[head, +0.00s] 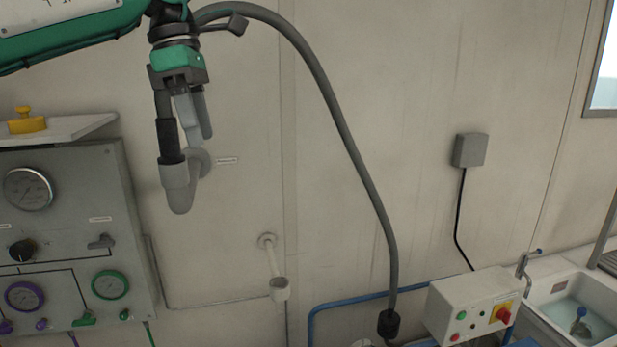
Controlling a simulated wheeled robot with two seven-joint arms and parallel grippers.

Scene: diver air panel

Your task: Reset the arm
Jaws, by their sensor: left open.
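My left gripper (184,135) comes in from the upper left on a green arm and points down in front of the wall. It is open. A black cylindrical piece (170,140) is at its left finger, with its lower end at a grey curved wall holder (178,192). I cannot tell whether the finger touches the black piece. A thick grey hose (340,122) arches from behind the gripper's wrist down to a black fitting (388,323) at the lower right. My right gripper is not in view.
A grey gauge panel (75,185) stands at the left, with a yellow object (27,122) on top. A second wall holder (278,288) juts out at lower centre. A control box (475,308) with buttons and a sink (580,290) are at lower right.

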